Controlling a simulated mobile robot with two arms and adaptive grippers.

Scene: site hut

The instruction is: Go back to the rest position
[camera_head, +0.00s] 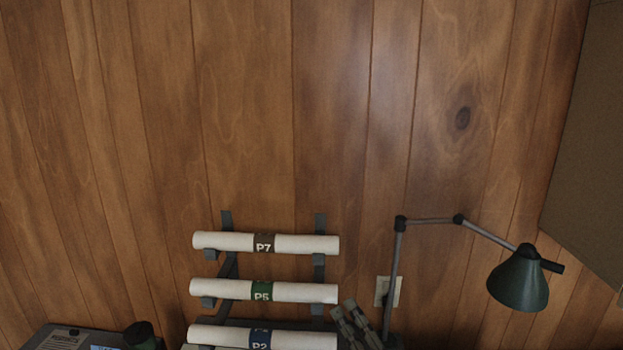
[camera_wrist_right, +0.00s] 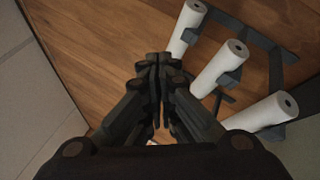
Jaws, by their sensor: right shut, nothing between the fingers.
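My right gripper (camera_head: 343,308) shows at the bottom of the head view, just right of the rolls' right ends. In the right wrist view its fingers (camera_wrist_right: 158,62) are together, with nothing between them. My left gripper is in neither view.
A dark rack (camera_head: 228,268) on the wood wall holds white rolls marked P7 (camera_head: 215,241), P5 (camera_head: 215,288) and P2 (camera_head: 215,334). A green desk lamp (camera_head: 519,280) stands at right, near a wall outlet (camera_head: 388,291). A grey device (camera_head: 62,340) is at lower left.

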